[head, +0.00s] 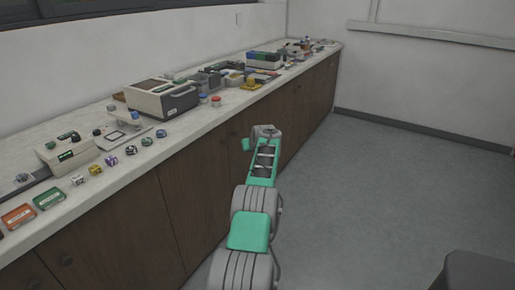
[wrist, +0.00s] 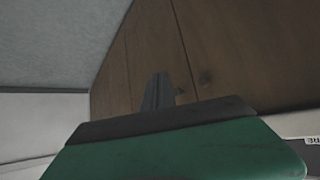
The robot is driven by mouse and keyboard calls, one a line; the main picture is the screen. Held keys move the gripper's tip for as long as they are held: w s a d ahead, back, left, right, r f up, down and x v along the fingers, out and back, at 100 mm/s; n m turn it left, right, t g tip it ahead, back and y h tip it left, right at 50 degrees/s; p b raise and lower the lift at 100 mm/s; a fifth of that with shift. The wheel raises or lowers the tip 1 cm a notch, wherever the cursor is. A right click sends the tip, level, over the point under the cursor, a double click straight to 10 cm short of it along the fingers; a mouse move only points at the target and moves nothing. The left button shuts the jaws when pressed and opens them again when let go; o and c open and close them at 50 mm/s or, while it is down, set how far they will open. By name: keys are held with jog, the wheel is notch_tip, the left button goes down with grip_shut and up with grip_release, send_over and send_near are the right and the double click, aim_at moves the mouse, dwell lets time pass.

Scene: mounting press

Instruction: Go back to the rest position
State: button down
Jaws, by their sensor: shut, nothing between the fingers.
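My arm reaches forward in the head view, beside the front of the bench and over the floor side. The arm's far end hides most of my gripper there, and I cannot make out its fingers. In the wrist view my gripper (wrist: 157,92) shows as narrow grey fingers together beyond a green and dark housing. The fingers are shut with nothing between them. Brown cabinet doors (wrist: 220,50) are behind them; I cannot tell the exact gap.
A long bench (head: 135,175) with a pale top and brown doors runs along the left wall. It carries a boxy machine (head: 160,98), a small press-like device (head: 68,150), coloured trays (head: 48,197) and many small parts.

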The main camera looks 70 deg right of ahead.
jog(key=s+r, duration=0.7)
jog(key=w+a+r+n+y+p, duration=0.1)
jog(key=w+a+r+p, duration=0.3)
jog(key=w+a, duration=0.5)
jog(key=w+a+r+n+y+p, duration=0.1)
jog(key=w+a+r, duration=0.5)
jog(key=w+a, duration=0.3)
jog(key=w+a+r+n+y+p, duration=0.1)
jog(key=w+a+r+p, duration=0.15)
jog(key=a, duration=0.75)
jog(key=w+a+r+n+y+p, duration=0.1)
jog(key=w+a+r, duration=0.25)
jog(key=a, duration=0.65)
jog(key=s+a+r+n+y+p, duration=0.1)
jog(key=s+a+n+p, duration=0.1)
jog(key=a, duration=0.9)
jog(key=s+a+r+n+y+p, duration=0.1)
jog(key=a+r+p, duration=0.1)
jog(key=a, duration=0.9)
jog(key=s+a+f+n+g+p, duration=0.1)
jog(key=s+a+p, duration=0.1)
jog(key=s+a, duration=0.6)
jog(key=s+a+f+n+g+y+p, duration=0.1)
jog(key=s+a+f+n+p, duration=0.1)
jog(key=s+a, duration=0.6)
jog(key=shift+s+a+g+p, duration=0.4)
jog(key=shift+a+p, duration=0.1)
jog(key=shift+a, duration=0.35)
jog(key=shift+f, duration=0.1)
